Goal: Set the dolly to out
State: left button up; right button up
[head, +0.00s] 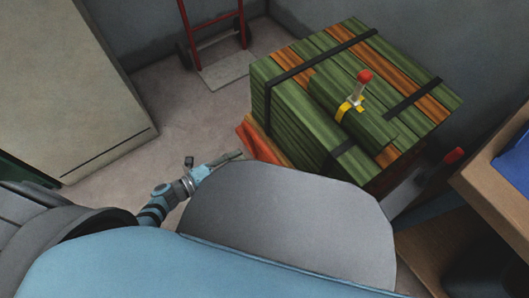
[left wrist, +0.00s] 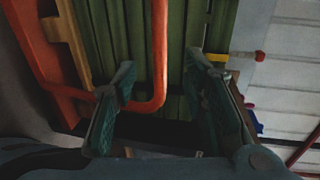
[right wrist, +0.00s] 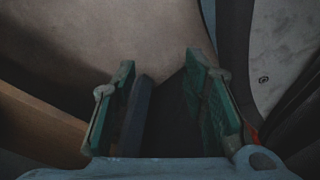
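A load of green and orange slats with black straps (head: 340,95) stands right of centre in the head view. An orange part (head: 258,142) shows low at its left side; I cannot tell whether it belongs to the dolly. In the left wrist view an orange bent tube (left wrist: 159,55) runs in front of green slats (left wrist: 190,40). My left gripper (head: 238,155) is beside the orange part. Its fingers (left wrist: 165,75) are apart, with the tube showing between them; contact is unclear. My right gripper (right wrist: 160,75) is open, with nothing clearly held, and is hidden in the head view.
A red hand truck (head: 212,25) stands against the back wall. A beige cabinet (head: 70,90) is at left. A red-knobbed lever (head: 360,88) sits on the load. A wooden table (head: 490,185) with a blue item (head: 512,160) is at right. Floor between cabinet and load is clear.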

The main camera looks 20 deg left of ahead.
aim_at(263, 148)
pick_arm(q)
jog(key=b+x, duration=0.1)
jog(key=x, duration=0.4)
jog(key=b+x, duration=0.2)
jog(key=x, duration=0.3)
jog(key=shift+w+d+f, duration=0.2)
jog(key=shift+w+f, duration=0.1)
jog(key=shift+w+d, duration=0.25)
jog(key=shift+w, duration=0.05)
pick_arm(e)
jog(key=shift+m+t, duration=0.4)
jog(key=shift+t, duration=0.1)
jog(key=w, duration=0.1)
jog(key=w+a, duration=0.1)
jog(key=w, duration=0.1)
jog(key=w+a+f, duration=0.1)
jog(key=w, duration=0.1)
pick_arm(q)
jog(key=shift+c, duration=0.2)
grip_shut()
